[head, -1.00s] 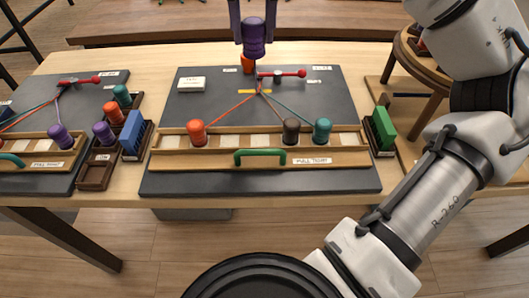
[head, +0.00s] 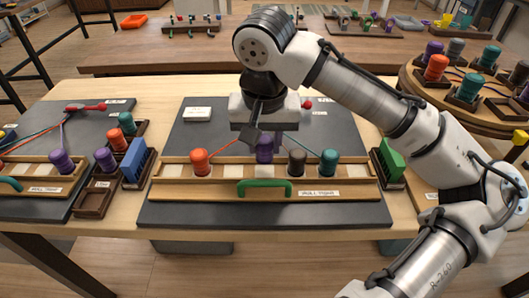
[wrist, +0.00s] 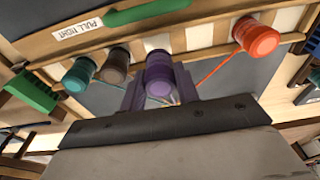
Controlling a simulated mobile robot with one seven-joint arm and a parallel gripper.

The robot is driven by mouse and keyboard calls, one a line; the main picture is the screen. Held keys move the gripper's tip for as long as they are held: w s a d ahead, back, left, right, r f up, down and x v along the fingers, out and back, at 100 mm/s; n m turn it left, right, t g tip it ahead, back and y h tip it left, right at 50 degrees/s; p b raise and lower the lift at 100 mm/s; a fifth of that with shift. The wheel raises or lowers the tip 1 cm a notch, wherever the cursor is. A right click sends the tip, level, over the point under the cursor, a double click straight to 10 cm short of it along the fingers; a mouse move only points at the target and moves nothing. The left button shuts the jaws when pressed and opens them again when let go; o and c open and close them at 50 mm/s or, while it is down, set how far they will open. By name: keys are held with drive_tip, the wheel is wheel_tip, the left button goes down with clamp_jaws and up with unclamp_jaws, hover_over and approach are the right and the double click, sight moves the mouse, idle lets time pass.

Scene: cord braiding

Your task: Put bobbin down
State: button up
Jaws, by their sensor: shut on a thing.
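A purple bobbin (head: 264,147) stands in the wooden rail (head: 229,170) of the middle board, between the orange-red bobbin (head: 199,161) on its left and the brown bobbin (head: 297,162) and teal bobbin (head: 329,162) on its right. My gripper (head: 263,136) is above the rail and shut on the purple bobbin. In the wrist view the purple bobbin (wrist: 159,76) sits between the two fingers, level with the row. Whether its base touches the rail slot is hidden.
A green handle (head: 264,187) is on the rail's front. A green block rack (head: 389,161) is at the board's right. A left board carries another purple bobbin (head: 62,161), with a blue rack (head: 133,158) beside it. A round table (head: 470,85) with several bobbins stands at the right.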

sight(265, 155)
drive_tip(key=shift+f, duration=1.55)
drive_tip(key=shift+f, duration=0.1)
drive_tip(key=shift+f, duration=0.25)
drive_tip(key=o, duration=1)
drive_tip(key=shift+r, duration=0.1)
drive_tip(key=r, duration=0.4)
drive_tip(key=s+r, duration=0.1)
drive_tip(key=r, duration=0.3)
drive_tip(key=r+p, duration=0.1)
drive_tip(key=r, duration=0.3)
drive_tip(key=shift+s+r, duration=0.2)
drive_tip(key=shift+s, duration=0.2)
drive_tip(key=shift+s, duration=0.1)
